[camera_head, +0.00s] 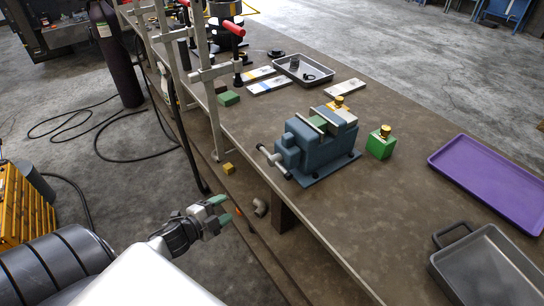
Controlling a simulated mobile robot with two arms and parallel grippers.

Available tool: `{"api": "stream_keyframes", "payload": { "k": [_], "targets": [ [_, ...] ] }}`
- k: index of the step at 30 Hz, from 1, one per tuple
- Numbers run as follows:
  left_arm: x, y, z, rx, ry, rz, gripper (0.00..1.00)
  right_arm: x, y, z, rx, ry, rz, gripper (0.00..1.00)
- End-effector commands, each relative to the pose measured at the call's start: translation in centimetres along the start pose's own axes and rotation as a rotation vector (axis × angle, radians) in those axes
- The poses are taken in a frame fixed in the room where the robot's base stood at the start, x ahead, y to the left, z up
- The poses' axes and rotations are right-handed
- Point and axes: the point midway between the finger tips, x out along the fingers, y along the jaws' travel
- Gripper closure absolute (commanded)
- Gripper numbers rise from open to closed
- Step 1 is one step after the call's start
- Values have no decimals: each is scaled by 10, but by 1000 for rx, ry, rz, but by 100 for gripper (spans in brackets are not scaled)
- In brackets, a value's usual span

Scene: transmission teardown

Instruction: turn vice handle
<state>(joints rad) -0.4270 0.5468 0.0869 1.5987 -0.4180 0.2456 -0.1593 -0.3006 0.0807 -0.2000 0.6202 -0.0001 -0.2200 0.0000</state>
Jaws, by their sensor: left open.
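The blue-grey vice (316,148) is fixed on the brown workbench near its left edge. Its metal handle (271,161) sticks out at the vice's left end, towards the bench edge. A green piece shows at the vice's jaws. My left gripper (226,209) has green fingertips and is open and empty. In the picture it is below and to the left of the handle, off the bench edge and apart from the vice. My right gripper is not in view.
A green block with a yellow knob (381,142) stands right of the vice. A purple tray (495,178) and a grey tray (487,268) lie at the right. Bare bench (370,220) lies in front of the vice.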

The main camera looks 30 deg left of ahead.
Motion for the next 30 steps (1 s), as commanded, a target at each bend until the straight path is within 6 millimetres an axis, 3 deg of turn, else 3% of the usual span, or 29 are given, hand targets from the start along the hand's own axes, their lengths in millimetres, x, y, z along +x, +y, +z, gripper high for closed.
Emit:
{"api": "stream_keyframes", "payload": {
  "k": [1, 3, 7, 14, 24, 30],
  "targets": [
    [0, -35, -25, 88, 87, -36, 45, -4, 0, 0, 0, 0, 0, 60],
    [-1, -67, -54, 184, 182, -74, 45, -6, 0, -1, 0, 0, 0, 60],
    [-6, -96, -87, 289, 284, -113, 45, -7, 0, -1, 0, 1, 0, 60],
    [9, -106, -100, 312, 308, -125, 45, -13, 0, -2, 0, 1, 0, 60],
    [67, -111, -119, 309, 305, -125, 45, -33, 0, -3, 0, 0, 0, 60],
    [89, -111, -126, 308, 303, -124, 45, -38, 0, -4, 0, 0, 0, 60]
  ]
}}
